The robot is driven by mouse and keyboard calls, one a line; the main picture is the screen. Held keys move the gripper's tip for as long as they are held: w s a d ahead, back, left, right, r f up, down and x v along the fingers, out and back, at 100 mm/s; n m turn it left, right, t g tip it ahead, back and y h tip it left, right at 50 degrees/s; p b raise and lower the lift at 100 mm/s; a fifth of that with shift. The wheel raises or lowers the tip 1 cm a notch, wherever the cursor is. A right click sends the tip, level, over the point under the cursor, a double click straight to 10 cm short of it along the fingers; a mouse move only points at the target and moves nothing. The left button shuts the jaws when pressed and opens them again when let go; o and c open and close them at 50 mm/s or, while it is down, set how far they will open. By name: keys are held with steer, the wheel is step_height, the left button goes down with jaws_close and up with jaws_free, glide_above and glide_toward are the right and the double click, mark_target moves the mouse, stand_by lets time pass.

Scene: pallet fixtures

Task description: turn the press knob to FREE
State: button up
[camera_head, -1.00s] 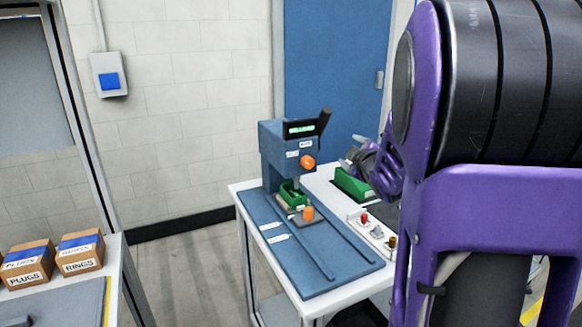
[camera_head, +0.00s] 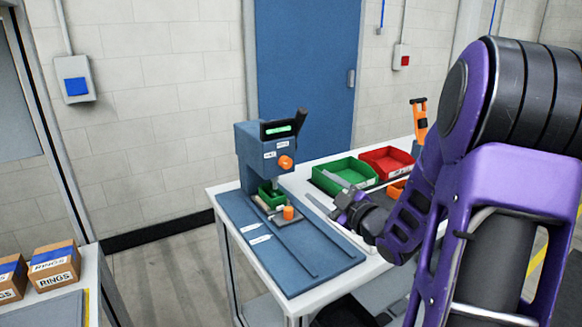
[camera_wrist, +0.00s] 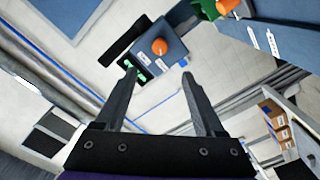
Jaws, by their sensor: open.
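The blue press (camera_head: 264,158) stands on a blue base plate at the left of the white table. Its orange knob (camera_head: 286,162) is on the front, between small white labels too small to read. In the wrist view the knob (camera_wrist: 159,47) lies beyond the fingertips, with a green display beside it. My gripper (camera_head: 333,205) is open and empty, to the right of the press and apart from the knob. Its two fingers (camera_wrist: 158,70) are spread in the wrist view. A second orange piece (camera_head: 288,212) stands on the plate below, by a green holder (camera_head: 270,194).
A green bin (camera_head: 346,178) and a red bin (camera_head: 386,162) stand on the table right of the press. Boxes marked RINGS (camera_head: 54,268) sit on another table at left.

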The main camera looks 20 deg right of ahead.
mark_target(288, 164)
steer(key=w+a, duration=0.1)
steer(key=w, duration=0.8)
steer(key=w+a, duration=0.1)
steer(key=w, duration=0.4)
steer(key=shift+a, duration=0.35)
jaws_close()
